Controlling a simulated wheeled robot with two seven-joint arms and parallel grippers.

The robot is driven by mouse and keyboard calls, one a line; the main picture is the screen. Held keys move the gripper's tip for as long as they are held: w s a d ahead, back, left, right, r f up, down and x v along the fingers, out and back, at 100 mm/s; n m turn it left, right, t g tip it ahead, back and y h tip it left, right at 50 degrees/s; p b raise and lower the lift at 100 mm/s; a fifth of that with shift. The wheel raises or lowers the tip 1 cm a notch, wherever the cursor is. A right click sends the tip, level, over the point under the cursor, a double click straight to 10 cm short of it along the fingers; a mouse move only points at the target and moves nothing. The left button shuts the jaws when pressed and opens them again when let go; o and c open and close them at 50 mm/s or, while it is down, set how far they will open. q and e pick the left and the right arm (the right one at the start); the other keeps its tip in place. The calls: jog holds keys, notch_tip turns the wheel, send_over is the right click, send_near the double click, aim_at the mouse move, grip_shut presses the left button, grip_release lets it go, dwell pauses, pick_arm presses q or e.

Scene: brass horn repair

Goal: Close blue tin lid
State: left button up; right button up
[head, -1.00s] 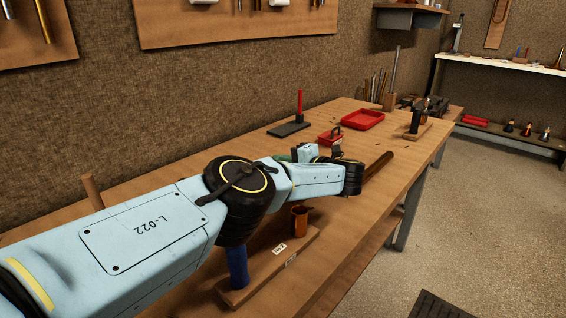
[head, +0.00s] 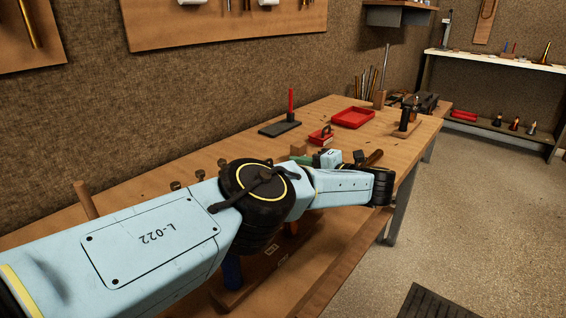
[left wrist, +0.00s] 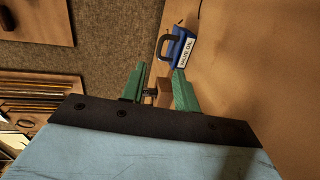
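The fingers appear clear of the tin. My right gripper is in neither view.
A red tin (head: 321,137) with a handle and a red tray (head: 353,118) stand farther back on the bench (head: 200,160). A dark stand with a red post (head: 291,104) is near the wall. My left arm hides much of the front of the bench.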

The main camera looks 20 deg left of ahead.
pick_arm(q)
jog(key=shift+v, duration=2.3)
